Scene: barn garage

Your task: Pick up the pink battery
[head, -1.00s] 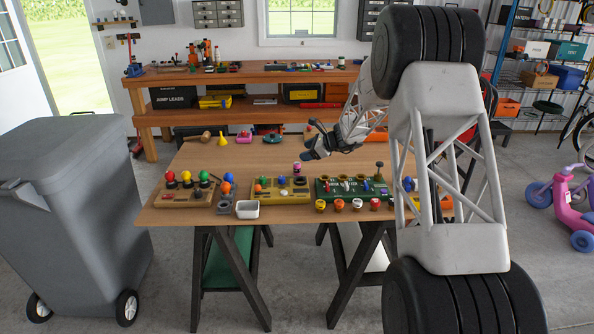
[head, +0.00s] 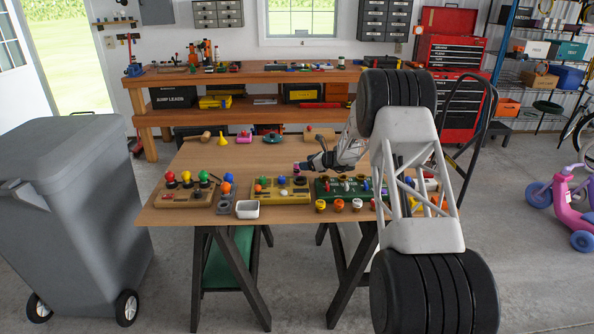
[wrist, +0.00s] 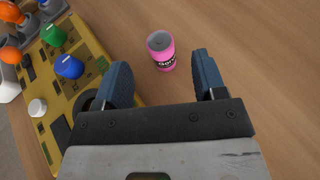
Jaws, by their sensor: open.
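The pink battery (wrist: 161,54) has a grey top and a dark label band with pale lettering. It appears to stand upright on the bare wooden tabletop. In the wrist view it is just beyond my open gripper (wrist: 161,70), roughly centred between the two blue fingertips, with nothing held. In the head view the battery (head: 297,167) is small, behind the yellow board, and my gripper (head: 306,165) is close at its right.
A yellow board (wrist: 98,52) with coloured knobs lies left of the battery, close to my left finger. A green board (head: 325,190) and several coloured caps are to the right. Bare tabletop lies behind the battery.

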